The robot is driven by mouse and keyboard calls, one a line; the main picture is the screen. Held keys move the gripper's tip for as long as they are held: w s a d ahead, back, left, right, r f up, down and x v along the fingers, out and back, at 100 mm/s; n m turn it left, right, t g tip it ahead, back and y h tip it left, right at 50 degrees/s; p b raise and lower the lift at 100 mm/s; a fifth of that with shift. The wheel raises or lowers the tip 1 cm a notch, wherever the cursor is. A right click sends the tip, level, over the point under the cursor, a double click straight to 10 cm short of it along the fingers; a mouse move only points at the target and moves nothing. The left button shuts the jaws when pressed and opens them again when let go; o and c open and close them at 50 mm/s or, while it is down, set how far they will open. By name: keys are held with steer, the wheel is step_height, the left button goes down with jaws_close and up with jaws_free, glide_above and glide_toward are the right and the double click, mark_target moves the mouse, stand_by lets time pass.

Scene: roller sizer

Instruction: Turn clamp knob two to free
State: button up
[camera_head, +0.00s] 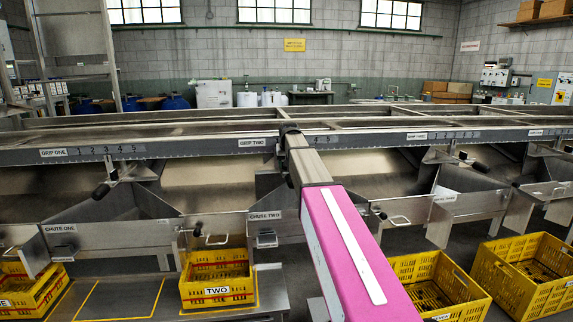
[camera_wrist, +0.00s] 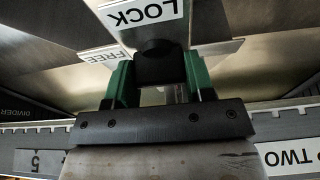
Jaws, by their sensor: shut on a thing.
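In the wrist view the black clamp knob two (camera_wrist: 157,66) sits between the two green fingers of my gripper (camera_wrist: 160,80), which is shut on it. The white LOCK label (camera_wrist: 146,13) is just above the knob, at the top of the picture. The FREE label (camera_wrist: 103,53) is on a plate to the left of the knob. The knob's exact angle is hard to tell.
A long metal rail (camera_head: 200,146) with numbered marks crosses the view. Another black knob (camera_head: 101,191) hangs under GRIP ONE at the left, and more hang at the right. Yellow crates, one marked TWO (camera_head: 217,291), stand below the metal chutes.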

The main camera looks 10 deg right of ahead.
stand_by(0.3)
steer(key=o, duration=0.9)
steer(key=v, duration=1)
steer(key=shift+s+r, duration=0.15)
steer(key=shift+r, duration=0.25)
